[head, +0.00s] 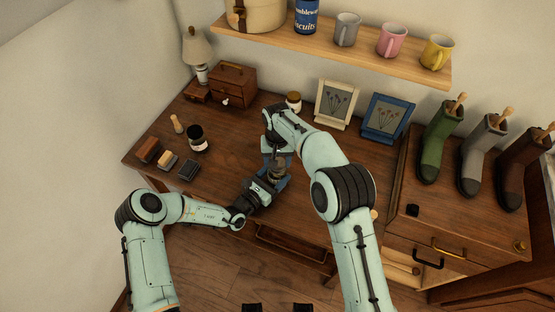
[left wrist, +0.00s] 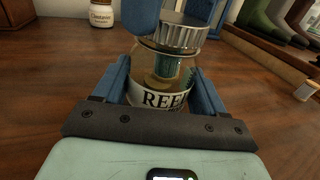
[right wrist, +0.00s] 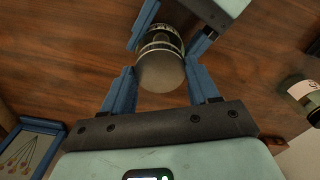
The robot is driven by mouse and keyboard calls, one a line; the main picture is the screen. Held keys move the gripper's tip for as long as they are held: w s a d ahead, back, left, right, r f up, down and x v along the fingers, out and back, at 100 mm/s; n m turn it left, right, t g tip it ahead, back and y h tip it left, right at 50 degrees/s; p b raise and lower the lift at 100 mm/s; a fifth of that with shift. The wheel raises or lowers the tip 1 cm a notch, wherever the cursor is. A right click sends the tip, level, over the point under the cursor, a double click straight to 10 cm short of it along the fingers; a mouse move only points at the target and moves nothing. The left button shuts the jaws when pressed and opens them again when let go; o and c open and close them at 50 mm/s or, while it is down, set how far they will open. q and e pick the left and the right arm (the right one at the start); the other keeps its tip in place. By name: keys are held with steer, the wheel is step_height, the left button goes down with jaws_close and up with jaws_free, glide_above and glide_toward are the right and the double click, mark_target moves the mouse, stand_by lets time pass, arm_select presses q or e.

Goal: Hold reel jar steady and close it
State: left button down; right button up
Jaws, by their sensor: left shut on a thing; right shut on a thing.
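The reel jar (left wrist: 160,85) is clear glass with a "REEL" label and a spool-like thing inside, standing on the desk. My left gripper (head: 274,180) is shut around its body, one blue finger on each side. A ridged grey metal lid (left wrist: 174,36) is at the jar's mouth and looks slightly tilted; I cannot tell whether it is fully seated. My right gripper (right wrist: 160,72) comes from above and is shut on the lid, whose top (right wrist: 160,70) shows between its fingers. In the head view the arms partly hide the jar.
A small labelled jar (head: 294,101) and picture frames (head: 335,103) stand behind. Boots (head: 433,150) stand on the right cabinet. A shelf (head: 330,50) with mugs hangs above.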

steer(key=m, duration=0.7)
steer(key=shift+m, duration=0.4)
steer(key=m, duration=1.4)
steer(key=shift+m, duration=0.3)
steer(key=m, duration=0.6)
steer(key=shift+m, duration=0.3)
steer(key=o, duration=1.1)
step_height(320, 180, up, 12)
